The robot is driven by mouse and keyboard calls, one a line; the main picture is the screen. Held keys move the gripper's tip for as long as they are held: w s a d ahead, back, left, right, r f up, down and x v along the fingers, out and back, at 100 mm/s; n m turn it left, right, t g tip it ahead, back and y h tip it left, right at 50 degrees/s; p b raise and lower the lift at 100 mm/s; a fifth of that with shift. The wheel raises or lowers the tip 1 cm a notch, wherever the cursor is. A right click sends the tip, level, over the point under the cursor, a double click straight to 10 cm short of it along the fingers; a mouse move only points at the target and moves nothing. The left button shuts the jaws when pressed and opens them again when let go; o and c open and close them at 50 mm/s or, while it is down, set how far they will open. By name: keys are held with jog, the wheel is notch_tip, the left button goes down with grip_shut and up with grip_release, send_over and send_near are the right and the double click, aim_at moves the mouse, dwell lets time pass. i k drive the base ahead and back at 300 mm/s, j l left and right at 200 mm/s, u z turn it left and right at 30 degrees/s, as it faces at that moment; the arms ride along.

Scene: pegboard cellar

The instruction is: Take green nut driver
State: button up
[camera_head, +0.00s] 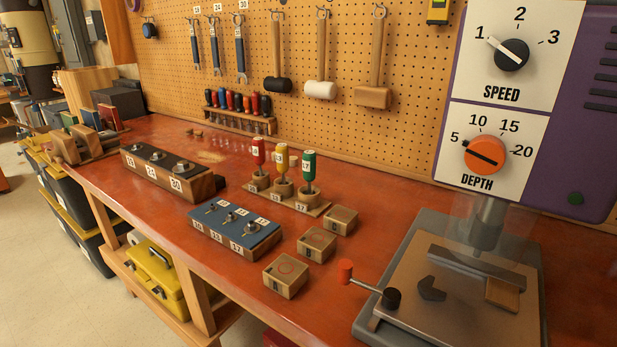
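The green nut driver (309,167) stands upright at the right end of a row of three in a low wooden stand (285,197) on the red-brown bench. Its handle is green with a white label that seems to read 17, matching the number on the stand in front of it. A yellow nut driver (282,160) stands just left of it, and a red nut driver (258,153) stands at the left end. My gripper is not in view.
A blue-topped numbered block (236,231) and several small wooden blocks (316,243) sit in front of the stand. A black-topped block (167,172) lies left. The drill press (440,285) fills the right. Pegboard (345,110) rises behind.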

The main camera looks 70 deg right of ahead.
aim_at(310, 156)
jog(key=l+z, duration=0.1)
jog(key=z, duration=0.25)
jog(key=l+z, duration=0.1)
jog(key=z, duration=0.25)
